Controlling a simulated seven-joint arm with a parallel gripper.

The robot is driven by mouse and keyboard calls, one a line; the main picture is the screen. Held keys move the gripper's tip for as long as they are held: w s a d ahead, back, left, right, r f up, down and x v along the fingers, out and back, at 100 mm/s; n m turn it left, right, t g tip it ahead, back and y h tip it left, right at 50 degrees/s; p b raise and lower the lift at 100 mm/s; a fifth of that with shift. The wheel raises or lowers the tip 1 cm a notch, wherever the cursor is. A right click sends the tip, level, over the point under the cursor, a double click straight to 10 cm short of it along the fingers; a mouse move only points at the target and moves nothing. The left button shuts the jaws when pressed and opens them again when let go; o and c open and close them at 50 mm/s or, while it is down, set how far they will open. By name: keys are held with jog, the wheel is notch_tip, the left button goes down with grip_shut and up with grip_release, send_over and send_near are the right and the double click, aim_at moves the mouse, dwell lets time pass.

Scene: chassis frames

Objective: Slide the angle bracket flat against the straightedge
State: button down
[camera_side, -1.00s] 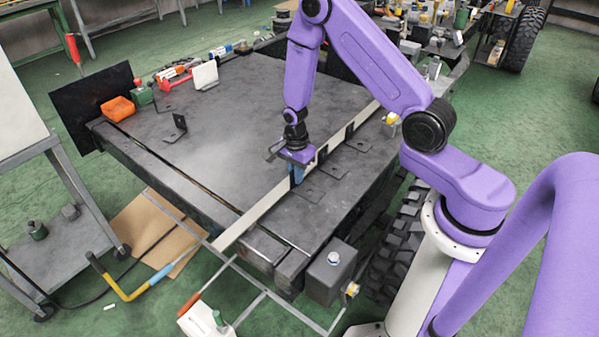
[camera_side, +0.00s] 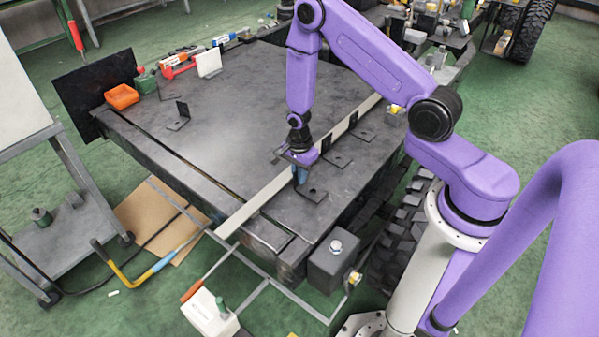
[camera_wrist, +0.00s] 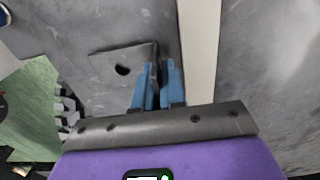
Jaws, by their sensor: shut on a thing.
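The straightedge (camera_side: 262,193) is a long pale strip lying diagonally across the dark table; it also shows in the wrist view (camera_wrist: 199,55). The angle bracket (camera_side: 313,195) is dark, with a flat holed plate (camera_wrist: 110,66) on the table and an upright flange. My gripper (camera_side: 301,176) is low over the table, its blue fingertips (camera_wrist: 157,88) shut on the flange. In the wrist view the plate points left, away from the straightedge. The flange appears roughly parallel to the straightedge, with a gap between them. Contact lower down is hidden.
Two similar brackets (camera_side: 338,160) (camera_side: 364,134) stand farther along the straightedge. Another bracket (camera_side: 180,120) sits alone at left. An orange bin (camera_side: 122,96) and a white plate (camera_side: 208,64) stand at the far side. The table left of the straightedge is mostly clear.

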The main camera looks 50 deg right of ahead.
jog(key=shift+f, duration=0.3)
dwell(0.7)
jog(key=c, duration=1.1)
grip_release()
jog(key=shift+r, duration=0.1)
jog(key=shift+r, duration=3.4)
